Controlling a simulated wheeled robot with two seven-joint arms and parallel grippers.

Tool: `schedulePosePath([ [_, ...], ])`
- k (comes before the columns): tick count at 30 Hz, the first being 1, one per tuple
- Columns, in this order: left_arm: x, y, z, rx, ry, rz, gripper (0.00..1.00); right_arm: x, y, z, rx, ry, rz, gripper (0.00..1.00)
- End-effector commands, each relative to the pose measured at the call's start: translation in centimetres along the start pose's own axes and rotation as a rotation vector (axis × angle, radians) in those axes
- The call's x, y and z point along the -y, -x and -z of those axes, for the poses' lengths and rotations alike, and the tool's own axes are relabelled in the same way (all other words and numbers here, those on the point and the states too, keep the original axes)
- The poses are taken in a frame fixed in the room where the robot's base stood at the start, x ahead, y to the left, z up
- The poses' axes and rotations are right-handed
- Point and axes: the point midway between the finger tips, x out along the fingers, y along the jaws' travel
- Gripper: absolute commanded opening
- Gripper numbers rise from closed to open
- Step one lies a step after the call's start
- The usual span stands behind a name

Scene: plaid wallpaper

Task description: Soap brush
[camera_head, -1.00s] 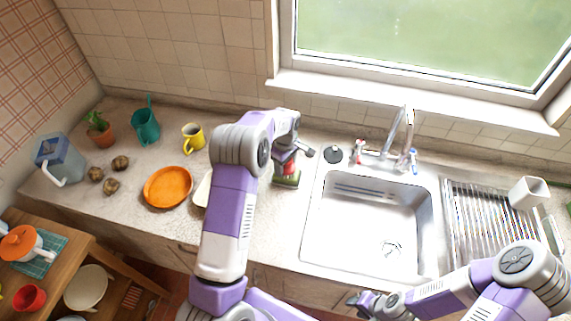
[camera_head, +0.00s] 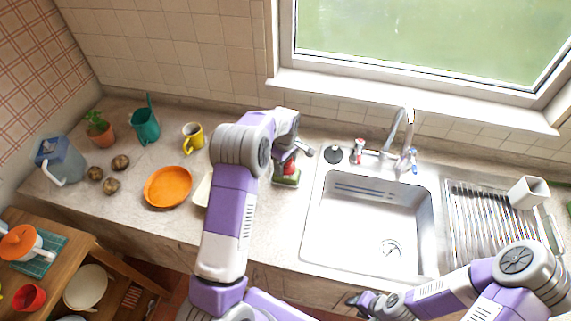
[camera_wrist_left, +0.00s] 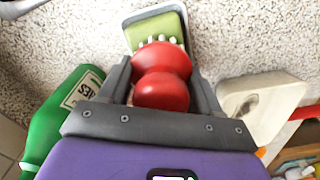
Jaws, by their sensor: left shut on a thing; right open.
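A red knobbed brush (camera_wrist_left: 162,82) with white bristles is between the fingers of my left gripper (camera_wrist_left: 163,88), which is shut on it. In the head view the brush (camera_head: 290,168) shows below my left gripper (camera_head: 287,153), left of the sink. A green block (camera_wrist_left: 157,33) in a pale-rimmed dish lies at the bristle end. It also shows in the head view (camera_head: 287,179). I cannot tell whether the bristles touch it. My right gripper (camera_head: 364,301) is open and empty at the sink's front edge.
A green bottle (camera_wrist_left: 58,115) lies left of my left gripper in the wrist view, a pale object (camera_wrist_left: 255,103) right. The sink (camera_head: 370,225) is empty, with a faucet (camera_head: 398,140) behind. An orange plate (camera_head: 168,187) and yellow mug (camera_head: 193,138) stand on the counter.

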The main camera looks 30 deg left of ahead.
Motion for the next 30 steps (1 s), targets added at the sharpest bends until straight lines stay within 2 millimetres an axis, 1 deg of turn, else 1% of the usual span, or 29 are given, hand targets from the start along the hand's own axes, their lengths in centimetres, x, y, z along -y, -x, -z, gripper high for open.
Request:
schedulePosePath([
  [3, 0.1, -0.1, -0.1, 0.001, 0.000, 0.004, 0.39, 0.0, 0.0, 0.0, 0.000, 0.000, 0.000, 0.43],
  [7, 0.1, 0.5, -0.1, 0.001, 0.000, 0.003, 0.39, 0.2, 0.4, 0.0, 0.000, 0.000, 0.000, 0.43],
  [30, 0.0, 6.8, 0.0, 0.000, 0.000, 0.001, 0.39, 1.6, 4.2, -0.2, 0.000, 0.000, 0.000, 0.43],
])
